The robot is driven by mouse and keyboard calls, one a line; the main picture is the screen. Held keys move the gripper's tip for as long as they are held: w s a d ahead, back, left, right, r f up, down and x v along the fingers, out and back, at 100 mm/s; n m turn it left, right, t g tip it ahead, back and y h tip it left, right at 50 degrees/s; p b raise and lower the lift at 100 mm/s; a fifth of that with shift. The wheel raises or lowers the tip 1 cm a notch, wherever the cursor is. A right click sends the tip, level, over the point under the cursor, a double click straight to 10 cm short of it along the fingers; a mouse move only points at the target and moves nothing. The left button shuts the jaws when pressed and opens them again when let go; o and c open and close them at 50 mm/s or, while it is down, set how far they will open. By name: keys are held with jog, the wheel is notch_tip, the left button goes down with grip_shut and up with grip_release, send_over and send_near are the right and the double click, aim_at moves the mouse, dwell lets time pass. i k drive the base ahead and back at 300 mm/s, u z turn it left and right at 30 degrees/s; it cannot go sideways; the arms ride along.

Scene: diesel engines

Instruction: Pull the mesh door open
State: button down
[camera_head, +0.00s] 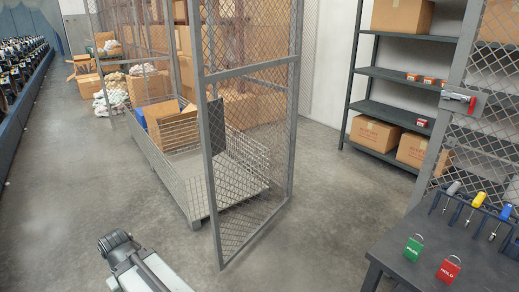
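The mesh door (250,150) stands in the middle of the view, a grey frame filled with wire mesh. It stands swung out from the cage line, with a wide gap between it and the mesh panel (490,130) on the right. A dark plate (216,125) sits by its near upright. A latch with a red handle (460,98) is on the right panel's post. Part of my arm shows at the lower left, apart from the door. No gripper fingers can be made out.
A wire-sided cart (190,205) with a cardboard box stands behind and left of the door. A dark table (470,255) with red and green tags stands lower right. A shelf (400,110) with boxes is beyond. The concrete floor (310,240) is clear between door and table.

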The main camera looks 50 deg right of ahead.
aim_at(211, 115)
jog(key=z, duration=0.4)
jog(key=i, duration=1)
jog(key=u, duration=0.05)
